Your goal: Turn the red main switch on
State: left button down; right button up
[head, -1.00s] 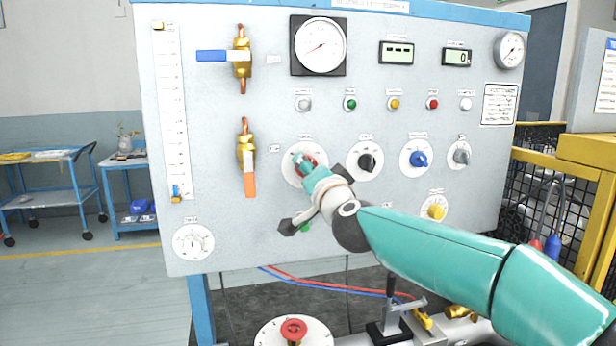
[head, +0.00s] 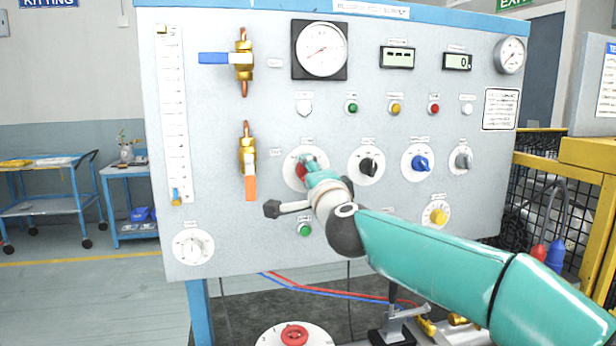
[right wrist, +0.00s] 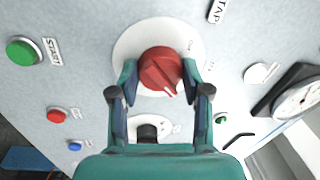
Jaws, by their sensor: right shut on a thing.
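The red main switch (right wrist: 160,68) is a round red knob on a white round plate (right wrist: 122,48) in the right wrist view. Its white pointer line points down and slightly right in that view. My right gripper (right wrist: 160,80) has one finger on each side of the knob and is shut on it. In the head view the gripper (head: 308,164) is at the panel, and a red part of the switch (head: 300,171) shows beside the fingers. My left gripper is not in view.
The grey panel (head: 330,245) carries a black knob (head: 368,165), a blue knob (head: 421,163) and a green button (head: 305,230) close by. An orange-handled valve (head: 250,187) is left of the switch. A red handwheel (head: 294,336) stands below. A yellow guard (head: 590,160) is at right.

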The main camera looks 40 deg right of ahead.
jog(key=shift+w+f, duration=0.1)
jog(key=shift+f, duration=0.15)
jog(key=o, duration=1.2)
jog(key=shift+c, duration=0.2)
jog(key=shift+r, duration=0.1)
jog(key=v, duration=1.2)
